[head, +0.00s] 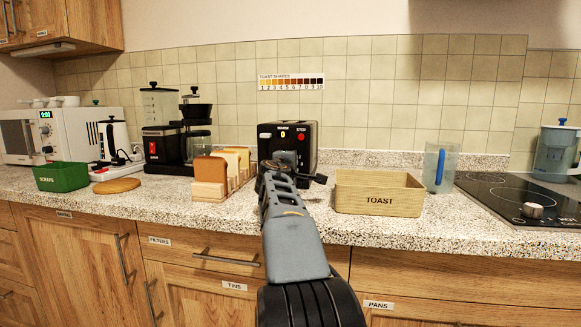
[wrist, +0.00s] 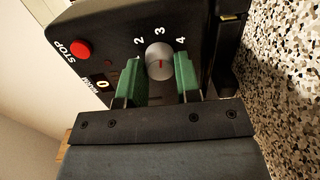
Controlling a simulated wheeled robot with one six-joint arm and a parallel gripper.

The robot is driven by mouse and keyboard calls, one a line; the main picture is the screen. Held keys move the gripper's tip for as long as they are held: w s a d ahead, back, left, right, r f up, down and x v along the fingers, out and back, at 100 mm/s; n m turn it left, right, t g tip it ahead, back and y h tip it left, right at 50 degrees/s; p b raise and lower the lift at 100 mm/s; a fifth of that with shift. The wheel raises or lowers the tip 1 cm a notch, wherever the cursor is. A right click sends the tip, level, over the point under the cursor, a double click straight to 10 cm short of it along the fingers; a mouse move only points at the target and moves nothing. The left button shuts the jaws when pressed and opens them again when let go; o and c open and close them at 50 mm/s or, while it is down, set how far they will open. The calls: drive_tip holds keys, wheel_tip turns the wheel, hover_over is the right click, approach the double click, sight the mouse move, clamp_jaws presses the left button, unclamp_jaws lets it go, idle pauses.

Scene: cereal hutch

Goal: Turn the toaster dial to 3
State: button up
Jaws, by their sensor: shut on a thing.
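The black toaster (head: 303,135) stands at the back of the counter. In the wrist view its front face shows a round silver dial (wrist: 158,52) with a short red line, and the numerals 2, 3 and 4 around it. The red line lies roughly in line with the 3. My gripper (wrist: 158,68) has its green fingers on either side of the dial, shut on it. In the head view my gripper (head: 280,168) is at the toaster's lower front and my arm hides the dial.
A wooden toast rack (head: 209,190) with bread stands left of my arm. A wooden TOAST box (head: 378,200) sits to the right. The toaster's red STOP button (wrist: 79,50) is left of the dial in the wrist view. A TOAST SHADES chart (head: 291,82) hangs on the wall.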

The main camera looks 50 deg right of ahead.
drive_tip(key=o, duration=0.9)
drive_tip(key=v, duration=1.3)
drive_tip(key=shift+s+a, duration=0.2)
drive_tip(key=shift+a, duration=0.15)
drive_tip(key=shift+r, duration=0.15)
